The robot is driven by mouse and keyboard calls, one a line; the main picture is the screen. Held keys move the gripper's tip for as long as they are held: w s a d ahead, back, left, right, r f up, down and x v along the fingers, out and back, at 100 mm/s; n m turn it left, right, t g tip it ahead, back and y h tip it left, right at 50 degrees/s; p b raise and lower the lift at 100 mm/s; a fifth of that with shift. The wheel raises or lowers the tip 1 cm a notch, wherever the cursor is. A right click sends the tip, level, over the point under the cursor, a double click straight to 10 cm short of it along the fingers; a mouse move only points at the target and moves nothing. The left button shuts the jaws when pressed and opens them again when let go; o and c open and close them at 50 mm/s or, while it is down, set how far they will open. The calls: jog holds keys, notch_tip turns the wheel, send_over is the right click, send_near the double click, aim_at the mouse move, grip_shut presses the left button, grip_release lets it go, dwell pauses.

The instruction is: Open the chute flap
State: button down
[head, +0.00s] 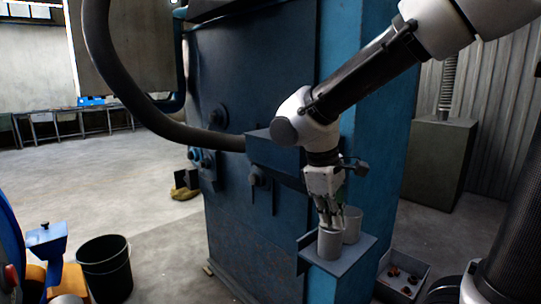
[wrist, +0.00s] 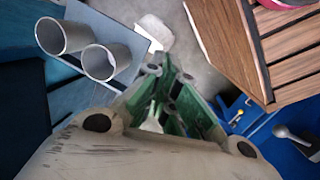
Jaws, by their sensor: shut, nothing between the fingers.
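The blue blaster cabinet (head: 262,85) fills the middle of the head view. A dark blue box (head: 272,152) juts from its front; I cannot tell which part is the chute flap. My gripper (head: 334,222) points down beside the cabinet, close to two grey cups, a front one (head: 330,245) and a rear one (head: 353,222), on a small blue shelf (head: 352,262). In the wrist view my gripper (wrist: 166,65) is shut and empty, with the cups, one at far left (wrist: 62,37) and one nearer (wrist: 106,62), to its left. Whether it touches a cup is unclear.
A grey bin (head: 403,276) with small dark pieces stands on the floor right of the shelf. A black bucket (head: 104,268) stands at lower left. A thick hose (head: 130,98) curves to the cabinet. Open floor lies at left. The wrist view shows wooden slats (wrist: 290,50) at right.

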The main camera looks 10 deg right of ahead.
jog(key=w+a+f+n+h, duration=0.1)
jog(key=w+a+n+h, duration=0.35)
jog(key=a+n, duration=0.2)
jog(key=n+t+h, duration=0.5)
jog(key=n+t, duration=0.2)
jog(key=n, duration=0.2)
send_near(281, 154)
notch_tip(281, 154, down, 3)
jog(key=s+a, duration=0.2)
jog(key=x, duration=0.9)
jog(key=shift+w+f, duration=0.2)
jog(key=shift+w, duration=0.15)
notch_tip(281, 154, up, 2)
jog(key=shift+r, duration=1)
